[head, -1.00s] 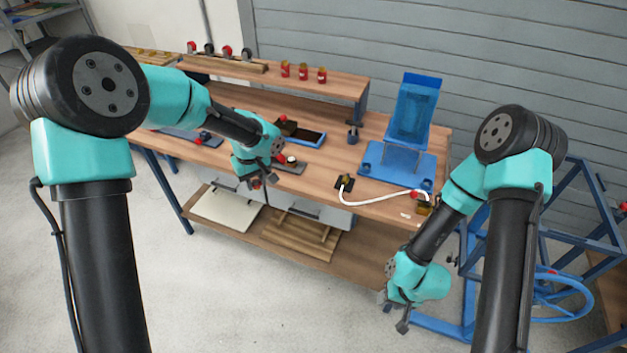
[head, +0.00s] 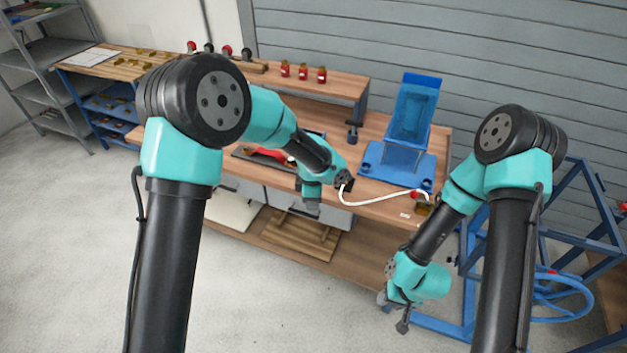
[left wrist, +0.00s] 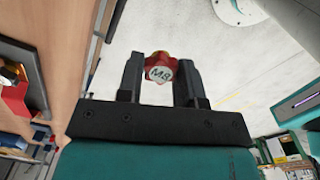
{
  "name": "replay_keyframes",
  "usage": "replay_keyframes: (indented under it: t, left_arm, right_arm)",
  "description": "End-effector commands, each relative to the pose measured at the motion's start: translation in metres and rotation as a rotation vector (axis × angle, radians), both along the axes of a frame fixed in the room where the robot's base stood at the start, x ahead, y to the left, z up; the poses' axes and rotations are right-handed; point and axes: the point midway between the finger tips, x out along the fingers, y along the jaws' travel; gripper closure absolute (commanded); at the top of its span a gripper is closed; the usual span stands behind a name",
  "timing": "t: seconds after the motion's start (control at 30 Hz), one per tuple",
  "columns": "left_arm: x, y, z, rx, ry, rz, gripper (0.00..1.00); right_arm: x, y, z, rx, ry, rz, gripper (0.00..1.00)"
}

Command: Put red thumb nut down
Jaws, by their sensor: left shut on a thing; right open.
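The red thumb nut (left wrist: 160,67) shows in the left wrist view between my two black fingers, with a pale face marked "M8". My left gripper (head: 312,207) is shut on it, at the front edge of the workbench (head: 376,205) in the head view. In the left wrist view the nut has grey floor behind it, with the wooden bench edge to the left. The nut itself cannot be made out in the head view. My right gripper (head: 403,324) is open and empty, low in front of the bench's right end.
A blue stand (head: 412,115) on a blue base sits at the bench's right. A white hose (head: 375,203) curves along the front edge near my left gripper. A dark tray with a red part (head: 265,154) lies left of my forearm. Red jars (head: 303,73) stand on the raised shelf.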

Motion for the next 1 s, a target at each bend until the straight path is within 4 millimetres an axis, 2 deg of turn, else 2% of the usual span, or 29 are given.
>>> replay_keyframes:
  t: [0.27, 0.43, 1.0]
  left_arm:
    - [0.001, 0.000, 0.000, 0.000, 0.000, 0.001, 0.87]
    - [0.012, 0.000, -0.001, 0.000, 0.000, 0.002, 0.87]
    - [0.106, 0.001, -0.011, 0.000, -0.001, 0.002, 0.87]
  right_arm:
    - [0.000, 0.000, 0.000, 0.000, 0.000, 0.000, 0.57]
    - [0.000, 0.000, 0.000, 0.000, 0.000, 0.000, 0.57]
    - [0.000, 0.000, 0.000, 0.000, 0.000, 0.000, 0.57]
